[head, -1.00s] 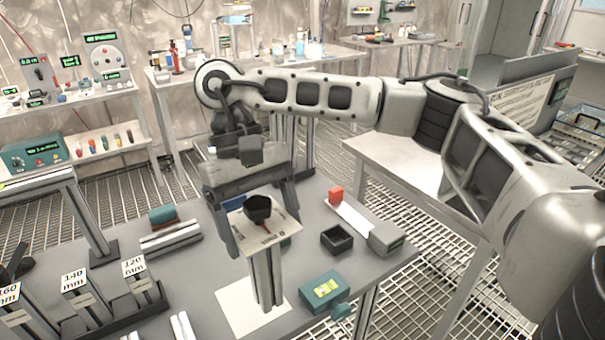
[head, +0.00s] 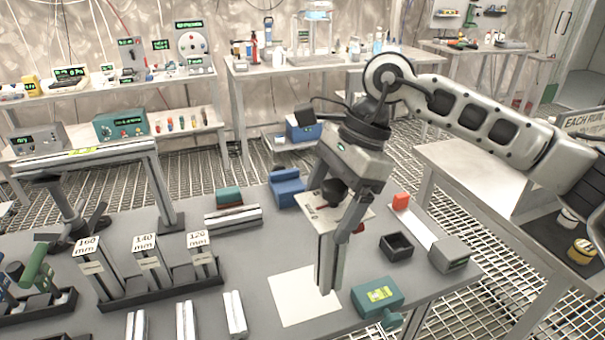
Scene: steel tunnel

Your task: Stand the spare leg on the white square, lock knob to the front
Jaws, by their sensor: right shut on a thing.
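My right gripper (head: 335,207) is shut on the spare leg (head: 328,262), a grey metal profile held upright below a pale printed plate (head: 360,211) with a dark cup-like part (head: 333,190) on top. The leg's lower end shows over the right part of the white square (head: 290,302) on the grey bench. I cannot tell whether it touches the square. A small red bit (head: 359,228) shows beside the right finger; I cannot tell whether it is the lock knob. My left gripper is not in view.
A teal box (head: 377,297) stands close to the right of the square, with a black open tray (head: 397,247) behind it. A rack of labelled legs (head: 160,286) stands left. Short metal profiles (head: 235,314) lie left of the square. A grey-ended bar (head: 449,254) lies at right.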

